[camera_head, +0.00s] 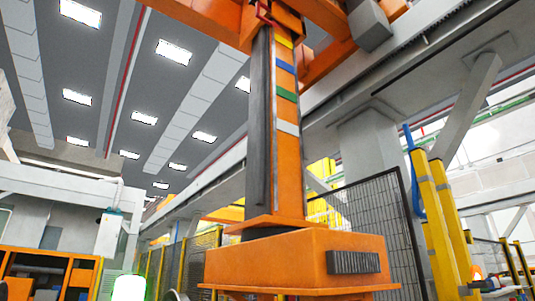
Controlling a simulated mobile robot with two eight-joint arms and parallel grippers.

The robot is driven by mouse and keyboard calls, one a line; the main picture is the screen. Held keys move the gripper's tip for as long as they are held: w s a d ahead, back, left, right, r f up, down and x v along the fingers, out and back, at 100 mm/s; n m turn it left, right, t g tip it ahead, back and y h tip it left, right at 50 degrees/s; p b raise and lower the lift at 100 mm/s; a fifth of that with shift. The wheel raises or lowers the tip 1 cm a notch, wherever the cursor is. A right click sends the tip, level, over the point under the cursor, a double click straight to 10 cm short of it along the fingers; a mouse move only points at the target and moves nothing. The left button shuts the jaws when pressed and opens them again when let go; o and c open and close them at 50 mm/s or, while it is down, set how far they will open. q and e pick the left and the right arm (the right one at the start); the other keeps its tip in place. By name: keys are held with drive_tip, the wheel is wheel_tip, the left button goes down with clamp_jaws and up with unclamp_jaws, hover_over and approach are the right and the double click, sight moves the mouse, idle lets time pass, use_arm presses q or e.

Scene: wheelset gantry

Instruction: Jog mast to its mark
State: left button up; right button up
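The orange mast (290,175) hangs upright from the orange gantry carriage (215,18) at the top. Its face carries colored bands: a yellow band (283,38) highest, then a blue band (285,66), a green band (287,95) and a white band (288,127). A red bracket-like part (266,14) sits at the carriage, just above the yellow band. A wide orange block (290,262) with a dark ribbed patch is at the mast's lower end. Neither of my grippers shows. No control for the mast can be made out.
A grey gantry beam (420,65) runs across the upper right. A black mesh fence (372,220) and yellow posts (432,225) stand right of the mast. A glowing green-white lamp (129,288) and orange shelving (50,272) are at lower left.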

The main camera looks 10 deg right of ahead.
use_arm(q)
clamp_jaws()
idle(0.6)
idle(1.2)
